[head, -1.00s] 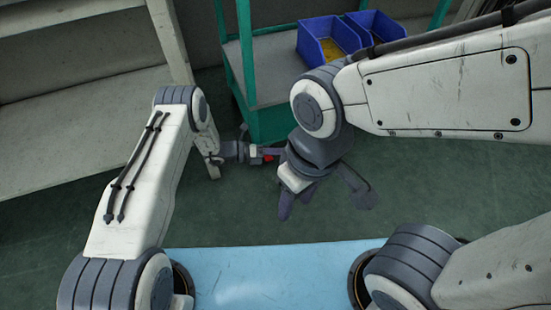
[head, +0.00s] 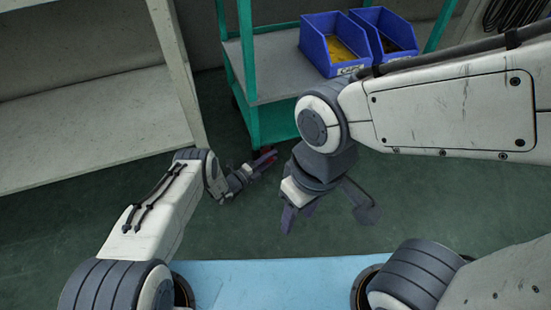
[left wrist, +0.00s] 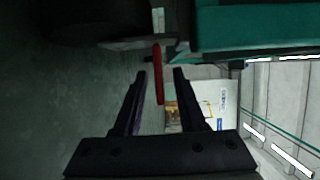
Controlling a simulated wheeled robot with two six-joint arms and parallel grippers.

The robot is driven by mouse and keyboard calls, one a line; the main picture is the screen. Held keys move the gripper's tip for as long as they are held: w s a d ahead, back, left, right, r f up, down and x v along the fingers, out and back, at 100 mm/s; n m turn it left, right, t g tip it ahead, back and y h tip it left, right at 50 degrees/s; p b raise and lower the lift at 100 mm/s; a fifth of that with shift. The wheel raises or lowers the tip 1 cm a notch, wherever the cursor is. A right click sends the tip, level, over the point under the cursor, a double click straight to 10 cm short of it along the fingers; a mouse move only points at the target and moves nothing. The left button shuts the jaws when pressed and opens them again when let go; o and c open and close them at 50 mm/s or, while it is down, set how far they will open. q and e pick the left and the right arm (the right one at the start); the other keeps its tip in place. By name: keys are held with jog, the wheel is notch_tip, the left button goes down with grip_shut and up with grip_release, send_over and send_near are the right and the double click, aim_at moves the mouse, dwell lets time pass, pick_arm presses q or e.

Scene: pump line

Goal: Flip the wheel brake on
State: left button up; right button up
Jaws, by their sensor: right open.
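The wheel brake is a thin red lever (left wrist: 159,75) low beside the teal cart (head: 262,125). In the left wrist view it stands between the two fingertips of my left gripper (left wrist: 160,72), with a gap visible on each side. The left gripper is open. In the head view my left gripper (head: 263,162) is low at the cart's near bottom corner, with a little red showing at its fingers. The wheel itself is not clear there. My right gripper (head: 326,212) is open and empty, in front of the cart and to the right of the left one.
Blue bins (head: 327,50) stand on the cart's shelf, one with yellow contents. A pale shelf rack (head: 85,130) stands at the left, its post close to my left arm. A light blue surface (head: 270,275) lies in front. Green floor between is clear.

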pick_arm(q)
jog(key=shift+b+x, duration=0.35)
jog(key=shift+x, duration=0.85)
grip_shut()
jog(key=shift+f+b, duration=0.25)
jog(key=shift+b, duration=0.2)
jog(key=m+h+b, duration=0.1)
jog(key=m+b, duration=0.1)
jog(key=f+m+b, duration=0.1)
jog(key=m+b, duration=0.1)
jog(key=b, duration=0.1)
jog(key=shift+w+f+m+t+h, duration=0.1)
jog(key=shift+f+m+t+h, duration=0.1)
jog(key=shift+m+t+h, duration=0.15)
jog(key=shift+r+m+h+b, duration=0.1)
jog(key=shift+m+h+b, duration=0.2)
jog(key=shift+m, duration=0.15)
jog(key=shift+a+r, duration=0.1)
